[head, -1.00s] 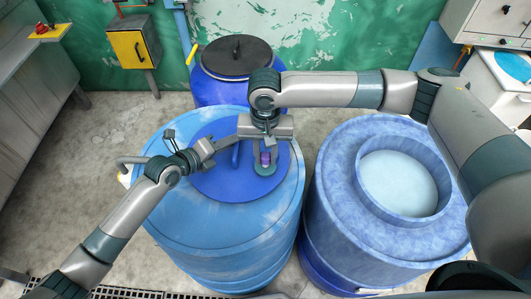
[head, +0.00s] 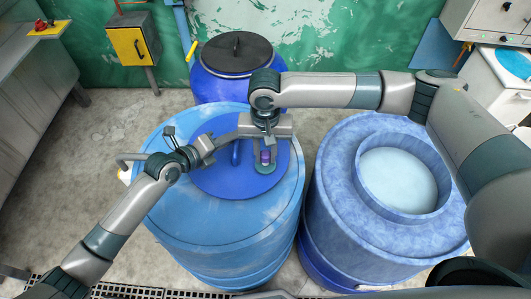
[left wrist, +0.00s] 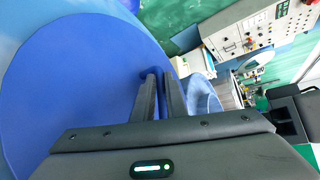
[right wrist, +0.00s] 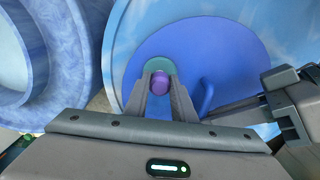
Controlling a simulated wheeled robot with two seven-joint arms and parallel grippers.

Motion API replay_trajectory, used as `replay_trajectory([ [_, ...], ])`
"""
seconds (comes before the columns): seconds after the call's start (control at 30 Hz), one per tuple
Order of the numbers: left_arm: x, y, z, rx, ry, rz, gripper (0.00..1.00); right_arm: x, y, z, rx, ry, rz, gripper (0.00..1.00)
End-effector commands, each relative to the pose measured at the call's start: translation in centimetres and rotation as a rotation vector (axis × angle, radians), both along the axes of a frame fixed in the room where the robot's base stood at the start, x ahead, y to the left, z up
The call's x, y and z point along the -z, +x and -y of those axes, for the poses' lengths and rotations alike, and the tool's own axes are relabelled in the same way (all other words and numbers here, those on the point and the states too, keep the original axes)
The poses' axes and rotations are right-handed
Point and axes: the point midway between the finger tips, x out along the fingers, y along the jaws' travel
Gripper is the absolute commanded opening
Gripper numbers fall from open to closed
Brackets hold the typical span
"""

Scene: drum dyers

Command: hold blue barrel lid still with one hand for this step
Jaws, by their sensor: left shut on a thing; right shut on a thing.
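The blue barrel lid (head: 212,181) is a round, flat, deep-blue disc on top of the light-blue barrel (head: 181,222). It has a raised blue handle (head: 235,153), which also shows in the right wrist view (right wrist: 207,97). My left gripper (head: 236,134) reaches in from the left and is shut on the handle; in the left wrist view its fingers (left wrist: 160,75) hide most of it. My right gripper (head: 264,150) comes from above and is shut on a purple knob (right wrist: 160,83) on a small teal disc (right wrist: 182,70) at the lid's right part.
A mottled blue barrel (head: 335,190) with an open round neck full of pale liquid stands to the right. A dark-blue barrel with a black lid (head: 237,54) stands behind. Floor is clear at the left.

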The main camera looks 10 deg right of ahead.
Motion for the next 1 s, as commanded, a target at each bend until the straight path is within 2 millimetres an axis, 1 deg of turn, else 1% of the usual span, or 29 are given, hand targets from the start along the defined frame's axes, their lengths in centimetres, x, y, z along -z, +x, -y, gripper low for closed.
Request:
replay_trajectory([
  [0.03,0.2,-0.1,0.0,0.001,0.003,-0.004,0.00,0.0,0.3,0.0,0.002,0.000,0.000,0.02],
  [0.5,0.2,-0.1,0.0,0.001,0.003,-0.004,0.00,-0.2,3.3,0.6,0.002,0.000,0.000,0.02],
  [1.0,0.2,-0.1,0.0,0.001,0.003,-0.004,0.00,-0.2,3.7,0.7,0.001,0.000,0.000,0.02],
])
